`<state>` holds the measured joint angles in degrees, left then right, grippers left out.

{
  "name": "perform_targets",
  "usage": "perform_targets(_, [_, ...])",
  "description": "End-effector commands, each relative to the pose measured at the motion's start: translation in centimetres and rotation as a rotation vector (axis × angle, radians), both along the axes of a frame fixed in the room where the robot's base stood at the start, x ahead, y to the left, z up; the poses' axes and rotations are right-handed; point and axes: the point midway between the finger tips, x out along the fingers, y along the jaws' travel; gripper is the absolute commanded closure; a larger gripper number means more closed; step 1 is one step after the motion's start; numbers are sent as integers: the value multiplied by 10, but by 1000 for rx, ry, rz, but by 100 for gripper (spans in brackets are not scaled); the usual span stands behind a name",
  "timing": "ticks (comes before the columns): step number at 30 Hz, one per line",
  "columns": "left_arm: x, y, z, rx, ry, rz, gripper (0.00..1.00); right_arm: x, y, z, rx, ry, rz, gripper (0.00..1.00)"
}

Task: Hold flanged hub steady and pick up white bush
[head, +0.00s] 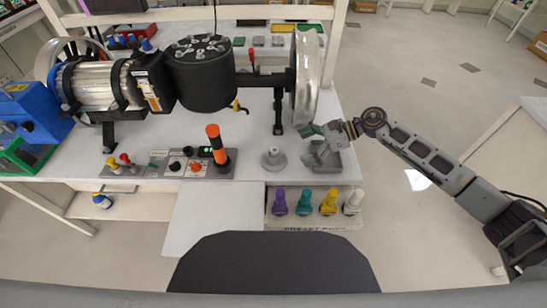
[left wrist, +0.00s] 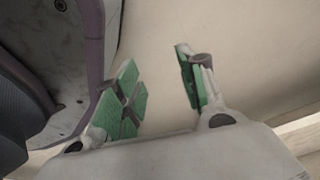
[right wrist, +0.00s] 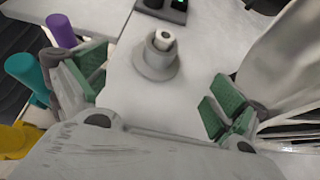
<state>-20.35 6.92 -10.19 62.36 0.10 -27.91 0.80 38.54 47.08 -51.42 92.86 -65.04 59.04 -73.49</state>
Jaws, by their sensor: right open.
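The grey flanged hub (head: 272,159) stands upright on the white bench, left of my right gripper (head: 309,146). In the right wrist view the hub (right wrist: 156,66) lies beyond the fingertips, and a white ring-shaped piece (right wrist: 164,40), which looks like the white bush, sits in its top. My right gripper is open and empty, apart from the hub. A white peg-like part (head: 353,203) also stands at the right end of the front rack. My left gripper (left wrist: 160,92) is open and empty in the left wrist view, over pale floor, and is not seen in the head view.
Purple (head: 279,202), teal (head: 304,202) and yellow (head: 328,202) parts stand in the front rack. An orange-black post (head: 217,146) rises left of the hub. A large metal disc (head: 306,80) stands behind my right gripper.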

Motion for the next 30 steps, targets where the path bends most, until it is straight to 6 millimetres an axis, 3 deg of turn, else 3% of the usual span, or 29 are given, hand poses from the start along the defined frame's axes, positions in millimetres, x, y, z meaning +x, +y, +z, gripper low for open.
perform_targets(8, [-1,0,0,0,1,0,60,0,9,-5,1,1,0,3])
perform_targets(26, [-4,1,-2,1,6,-1,60,0,54,-29,0,0,1,3])
perform_targets(30, [11,-5,6,-4,-2,0,60,0,61,-34,1,0,1,3])
